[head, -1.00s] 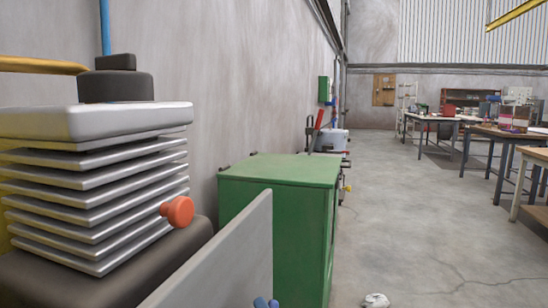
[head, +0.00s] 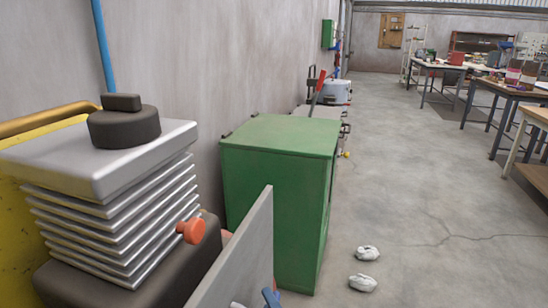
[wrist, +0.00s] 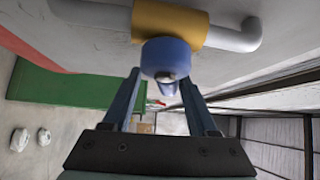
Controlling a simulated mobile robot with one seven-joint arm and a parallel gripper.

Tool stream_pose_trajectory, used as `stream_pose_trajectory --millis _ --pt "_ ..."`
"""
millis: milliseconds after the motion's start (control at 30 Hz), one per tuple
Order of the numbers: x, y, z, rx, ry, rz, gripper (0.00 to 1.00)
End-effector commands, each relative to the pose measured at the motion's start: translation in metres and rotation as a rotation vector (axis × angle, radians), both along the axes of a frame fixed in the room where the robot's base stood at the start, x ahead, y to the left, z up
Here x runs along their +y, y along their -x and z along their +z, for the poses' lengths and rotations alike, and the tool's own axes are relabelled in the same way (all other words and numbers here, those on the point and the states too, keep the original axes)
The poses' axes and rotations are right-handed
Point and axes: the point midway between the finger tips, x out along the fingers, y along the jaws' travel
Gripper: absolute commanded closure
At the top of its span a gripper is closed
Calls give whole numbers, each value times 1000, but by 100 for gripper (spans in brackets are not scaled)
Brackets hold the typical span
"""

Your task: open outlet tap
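In the wrist view a blue round knob (wrist: 167,56), which looks like the tap, sits on a yellow valve body (wrist: 172,21) on a grey pipe (wrist: 238,36). My gripper (wrist: 161,82) points at the knob with its two fingers spread wide. The knob lies at the fingertips, roughly between them. I cannot tell whether either finger touches it. Nothing is held. In the head view only a small blue part (head: 271,297) shows at the bottom edge, beside a grey panel; I cannot tell what it belongs to.
A green cabinet (head: 270,190) stands against the wall beyond the grey panel (head: 245,250). A ribbed metal machine with an orange knob (head: 191,230) fills the left. Two white crumpled items (head: 367,253) lie on the floor. The floor at right is clear up to the workbenches.

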Motion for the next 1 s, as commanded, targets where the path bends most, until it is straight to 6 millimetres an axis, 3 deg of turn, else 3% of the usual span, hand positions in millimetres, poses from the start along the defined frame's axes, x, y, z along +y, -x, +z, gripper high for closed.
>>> stream_pose_trajectory --millis 267,367,933,1000 --pt "0 0 0 113 -37 -1 43" --pt "-10 17 -9 120 -39 -5 43" --pt "-61 119 -8 116 -38 -4 43" --pt "-53 100 -4 85 52 10 43"
